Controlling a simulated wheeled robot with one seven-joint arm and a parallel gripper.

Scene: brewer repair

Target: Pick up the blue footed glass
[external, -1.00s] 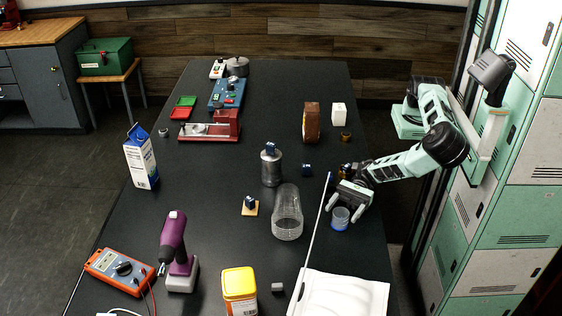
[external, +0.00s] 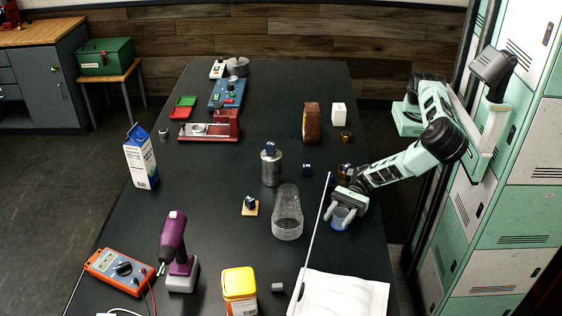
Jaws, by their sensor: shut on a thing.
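The blue footed glass (external: 341,221) is a small clear bluish cup near the right edge of the dark table. My gripper (external: 343,213) reaches down from the right with a finger on each side of the glass. It is shut on the glass, near its upper part. The glass looks close to the tabletop; I cannot tell whether its foot touches it. The fingers hide part of its rim.
A thin pale rod (external: 315,235) stands just left of the gripper. A clear ribbed jar (external: 287,214) is further left. A white moulded tray (external: 340,295) lies in front. Small dark blocks (external: 307,169) and a brown block (external: 311,123) stand behind.

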